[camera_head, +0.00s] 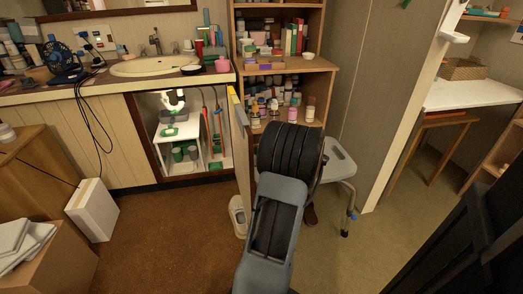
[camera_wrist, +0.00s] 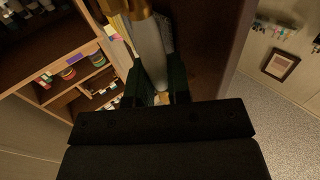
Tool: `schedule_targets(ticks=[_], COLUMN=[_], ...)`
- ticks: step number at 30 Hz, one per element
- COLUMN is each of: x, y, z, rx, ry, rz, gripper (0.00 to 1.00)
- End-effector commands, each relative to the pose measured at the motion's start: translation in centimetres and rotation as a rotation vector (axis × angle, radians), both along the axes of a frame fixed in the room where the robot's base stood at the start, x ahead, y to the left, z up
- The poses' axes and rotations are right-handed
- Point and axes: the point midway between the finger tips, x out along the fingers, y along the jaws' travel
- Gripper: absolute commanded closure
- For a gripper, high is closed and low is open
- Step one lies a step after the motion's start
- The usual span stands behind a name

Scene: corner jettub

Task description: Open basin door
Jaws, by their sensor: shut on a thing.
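The basin door (camera_head: 241,140) stands swung out from the cabinet under the sink and shows nearly edge-on in the head view. Its cupboard opening (camera_head: 190,130) is exposed, with shelves and items inside. In the wrist view my gripper (camera_wrist: 160,85) has its dark fingers closed around a pale grey bar with brass-coloured ends, which looks like the door handle (camera_wrist: 149,55). The brown panel beside it (camera_wrist: 205,50) appears to be the door. In the head view my arm hides the gripper and the handle.
An open shelf unit (camera_head: 330,70) with bottles stands right of the door. A grey stool (camera_head: 340,165) is behind my arm, and a white scale-like object (camera_head: 238,215) lies on the floor below the door.

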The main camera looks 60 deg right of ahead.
Motion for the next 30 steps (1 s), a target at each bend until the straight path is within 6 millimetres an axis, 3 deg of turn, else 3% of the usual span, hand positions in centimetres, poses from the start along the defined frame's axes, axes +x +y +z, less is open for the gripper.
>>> schedule_targets(ticks=[3, 4, 10, 20, 30], x=[0.1, 0.1, 0.1, -0.4, -6.4], y=[-0.2, -0.2, -0.2, -0.2, 0.7], z=[0.9, 0.9, 0.9, 1.0, 0.8], rx=[-0.012, -0.012, -0.014, -0.015, -0.005], ry=[-0.016, -0.016, -0.016, -0.014, -0.006], rz=[-0.002, -0.002, -0.001, -0.003, -0.009], gripper=[1.0, 0.81, 0.62, 0.62, 0.62])
